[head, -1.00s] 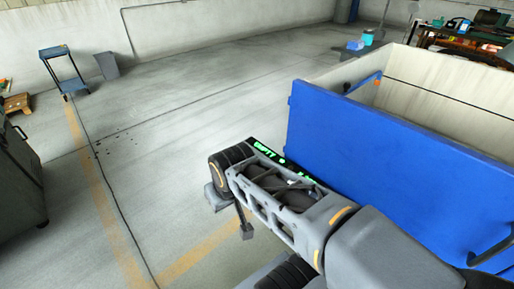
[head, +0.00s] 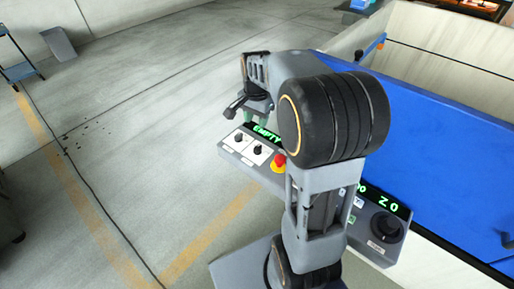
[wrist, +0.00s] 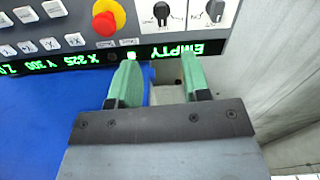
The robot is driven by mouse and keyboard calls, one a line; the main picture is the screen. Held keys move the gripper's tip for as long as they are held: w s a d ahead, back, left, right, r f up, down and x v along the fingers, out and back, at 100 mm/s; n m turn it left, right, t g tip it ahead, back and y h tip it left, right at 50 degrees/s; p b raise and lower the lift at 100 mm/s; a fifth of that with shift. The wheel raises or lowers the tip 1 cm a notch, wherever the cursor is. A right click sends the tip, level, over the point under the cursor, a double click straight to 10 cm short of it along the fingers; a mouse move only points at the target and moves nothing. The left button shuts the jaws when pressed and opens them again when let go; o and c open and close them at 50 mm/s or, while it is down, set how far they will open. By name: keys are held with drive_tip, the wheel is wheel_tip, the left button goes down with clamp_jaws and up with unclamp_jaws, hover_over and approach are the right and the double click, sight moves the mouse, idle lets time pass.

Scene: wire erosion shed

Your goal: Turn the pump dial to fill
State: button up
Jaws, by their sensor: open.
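The grey control panel (head: 236,157) stands in front of the blue machine wall. It has two black dials on white plates, the left dial (head: 240,138) and the right dial (head: 258,150); their labels are too small to read, so I cannot tell which is the pump dial. In the wrist view the panel is upside down, with one dial (wrist: 161,12) and the other dial (wrist: 214,10) beyond my fingertips. A green display reads EMPTY (wrist: 174,50). My gripper (wrist: 158,65) is open and empty, its green fingers apart near the display, touching neither dial.
A red stop button on a yellow base (head: 279,161) sits right beside the dials. Several small keys (wrist: 50,43) and a black knob (head: 386,227) are further along the panel. The blue wall (head: 430,130) rises behind it.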

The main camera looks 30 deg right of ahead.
sight(258, 147)
drive_tip(key=shift+m, duration=0.6)
drive_tip(key=f, duration=1)
drive_tip(key=w+d+f, duration=0.1)
drive_tip(key=f, duration=0.3)
drive_tip(key=shift+f, duration=0.4)
clamp_jaws()
